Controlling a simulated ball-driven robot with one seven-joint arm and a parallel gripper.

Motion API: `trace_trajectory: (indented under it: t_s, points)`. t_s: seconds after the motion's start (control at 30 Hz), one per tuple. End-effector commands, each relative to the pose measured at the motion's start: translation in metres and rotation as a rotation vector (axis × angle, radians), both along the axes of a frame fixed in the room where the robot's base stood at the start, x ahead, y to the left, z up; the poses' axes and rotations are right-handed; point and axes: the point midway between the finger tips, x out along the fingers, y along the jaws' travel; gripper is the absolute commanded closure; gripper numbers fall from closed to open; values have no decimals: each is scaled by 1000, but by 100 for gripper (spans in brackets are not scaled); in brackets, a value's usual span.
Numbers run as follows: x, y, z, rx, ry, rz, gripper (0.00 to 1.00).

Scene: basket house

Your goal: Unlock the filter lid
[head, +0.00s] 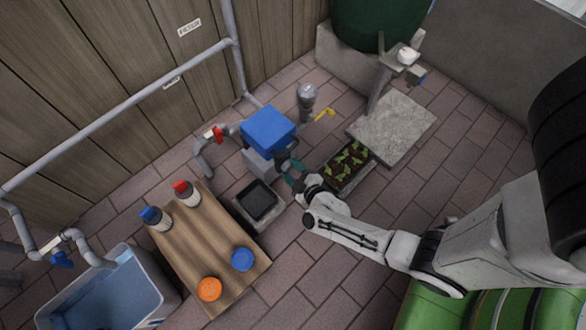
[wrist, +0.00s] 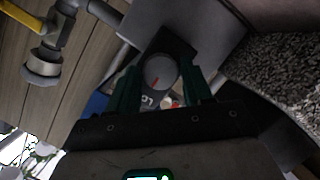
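The filter is a grey box (head: 258,163) with a bright blue lid (head: 268,129), standing on the floor near the plank wall. My gripper (head: 289,170) is at the box's right side, with its teal fingers apart. In the wrist view my gripper (wrist: 160,84) points at a round grey knob (wrist: 159,71) with a red mark, set on a dark plate. A finger lies on each side of the knob; contact cannot be told. Partly hidden lettering, "LO", shows below the knob. In the head view the knob is not clear.
A planter (head: 350,166) of seedlings and a stone slab (head: 393,128) lie to the right. A grey tray (head: 238,218) with a black pad and a wooden table (head: 215,245) stand left. A pipe with a red valve (head: 213,133) joins the filter's left side.

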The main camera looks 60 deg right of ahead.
Motion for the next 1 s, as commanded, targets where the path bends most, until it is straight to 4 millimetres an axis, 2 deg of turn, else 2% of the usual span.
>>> trace_trajectory:
  t_s: [0.03,0.37,0.67,1.0]
  points:
    - [0,0,0,0,0,0,55]
    - [0,0,0,0,1,1,87]
    - [-1,0,-1,34,-9,1,88]
    - [-1,-1,-1,242,-65,2,88]
